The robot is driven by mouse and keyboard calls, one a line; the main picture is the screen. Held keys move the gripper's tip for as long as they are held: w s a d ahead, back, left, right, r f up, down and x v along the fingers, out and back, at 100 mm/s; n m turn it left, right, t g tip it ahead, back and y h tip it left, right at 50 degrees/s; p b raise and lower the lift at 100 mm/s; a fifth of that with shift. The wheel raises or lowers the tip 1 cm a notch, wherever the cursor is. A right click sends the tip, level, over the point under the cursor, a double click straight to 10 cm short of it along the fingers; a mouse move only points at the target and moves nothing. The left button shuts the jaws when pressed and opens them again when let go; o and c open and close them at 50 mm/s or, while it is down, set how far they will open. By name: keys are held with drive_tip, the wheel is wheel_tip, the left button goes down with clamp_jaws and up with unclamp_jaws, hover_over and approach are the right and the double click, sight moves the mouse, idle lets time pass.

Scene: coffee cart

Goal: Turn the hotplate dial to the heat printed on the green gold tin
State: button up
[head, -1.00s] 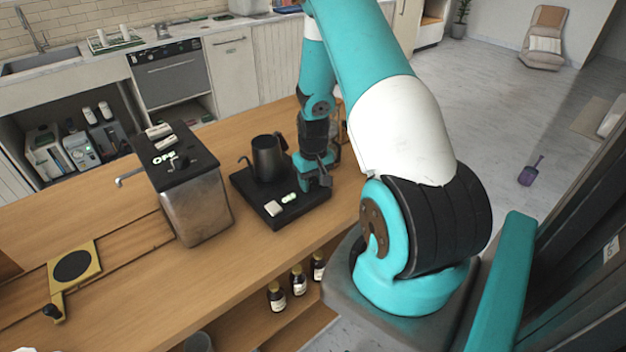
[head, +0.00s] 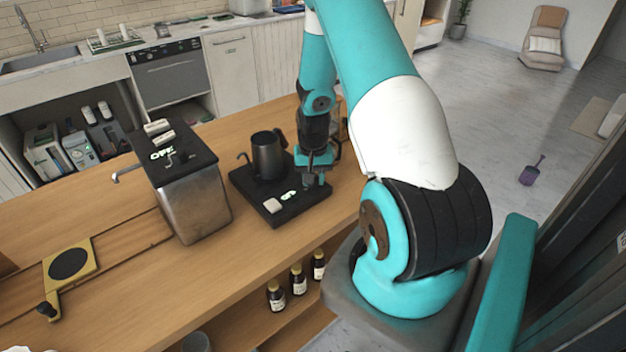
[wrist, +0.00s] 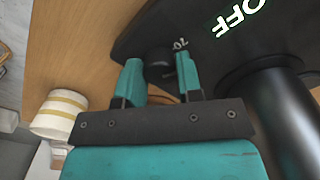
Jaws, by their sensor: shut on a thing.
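The hotplate (head: 246,192) is a flat black slab on the wooden counter with a dark kettle (head: 267,157) on it. In the head view my gripper (head: 318,182) is at the hotplate's right end and hides the dial. I cannot make out the green gold tin.
A metal box (head: 195,200) with a lit display stands left of the hotplate. A yellow-framed item (head: 84,258) lies farther left. Several dark bottles (head: 298,280) stand on the shelf below. In the wrist view the kettle (wrist: 283,115) is close right of my gripper; a banded white object (wrist: 60,115) is at left.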

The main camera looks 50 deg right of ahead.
drive_tip(key=m+b, duration=0.1)
drive_tip(key=m, duration=0.3)
drive_tip(key=shift+m+b, duration=0.35)
drive_tip(key=shift+m, duration=1.25)
drive_tip(key=o, duration=0.9)
wheel_tip(320, 180, up, 18)
drive_tip(key=shift+f+b, duration=0.25)
drive_tip(key=shift+b, duration=1)
